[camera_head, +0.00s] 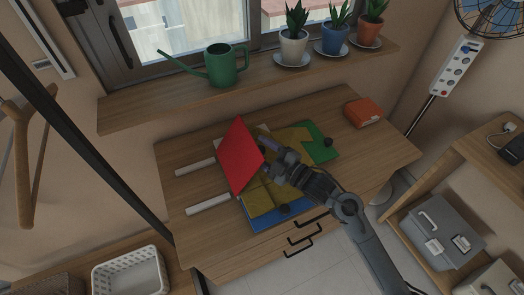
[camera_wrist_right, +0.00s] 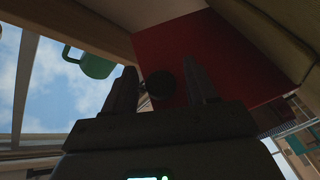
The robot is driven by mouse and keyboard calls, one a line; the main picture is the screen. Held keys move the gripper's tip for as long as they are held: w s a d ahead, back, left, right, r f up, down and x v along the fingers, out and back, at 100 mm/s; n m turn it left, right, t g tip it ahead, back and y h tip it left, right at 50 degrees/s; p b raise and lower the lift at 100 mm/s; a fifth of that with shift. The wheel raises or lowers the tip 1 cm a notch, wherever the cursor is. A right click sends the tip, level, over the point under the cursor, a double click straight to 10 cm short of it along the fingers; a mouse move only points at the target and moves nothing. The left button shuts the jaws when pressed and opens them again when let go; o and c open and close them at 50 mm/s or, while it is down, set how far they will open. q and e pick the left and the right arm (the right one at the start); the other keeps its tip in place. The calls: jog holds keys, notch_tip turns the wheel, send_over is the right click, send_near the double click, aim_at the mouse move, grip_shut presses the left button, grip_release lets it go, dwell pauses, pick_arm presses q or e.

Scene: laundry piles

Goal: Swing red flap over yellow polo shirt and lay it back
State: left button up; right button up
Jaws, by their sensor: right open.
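The red flap (camera_head: 240,158) of the folding board stands tilted up at the board's left side. It also fills much of the right wrist view (camera_wrist_right: 225,65), with a dark round knob (camera_wrist_right: 160,84) on it. The yellow polo shirt (camera_head: 258,202) lies on the board, partly hidden by the red flap and my right arm. My right gripper (camera_head: 268,155) is at the red flap's right side, over the shirt. Its fingers (camera_wrist_right: 158,78) are open, and the knob shows between them; I cannot tell whether they touch it. My left gripper is out of view.
The board's green flap (camera_head: 322,146) lies at the back right and a blue panel (camera_head: 265,223) at the front. Two white bars (camera_head: 208,203) lie left of the board. An orange folded item (camera_head: 363,112) is at the table's back right. The shelf behind holds a watering can (camera_head: 222,66) and plants.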

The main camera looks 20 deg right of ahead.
aim_at(259, 150)
jog(key=shift+w, duration=0.1)
jog(key=shift+c, duration=0.3)
grip_shut()
jog(key=a+r+n+p, duration=0.1)
jog(key=p, duration=0.1)
jog(key=a+r+p, duration=0.1)
jog(key=p, duration=0.1)
jog(key=shift+a+r+n+g+h, duration=0.1)
jog(key=shift+r+n+g+h, duration=0.2)
jog(key=shift+r+n, duration=0.1)
jog(key=a+n+p, duration=0.1)
jog(key=a+r+n+p, duration=0.1)
jog(key=a+p, duration=0.1)
jog(key=shift+s+r+g+h, duration=0.1)
jog(key=shift+s+g+h, duration=0.1)
jog(key=shift+g+h, duration=0.2)
jog(key=shift+a+n+p, duration=0.3)
jog(key=shift+a+p, duration=0.1)
jog(key=shift+o, duration=0.3)
grip_release()
jog(key=shift+s, duration=0.15)
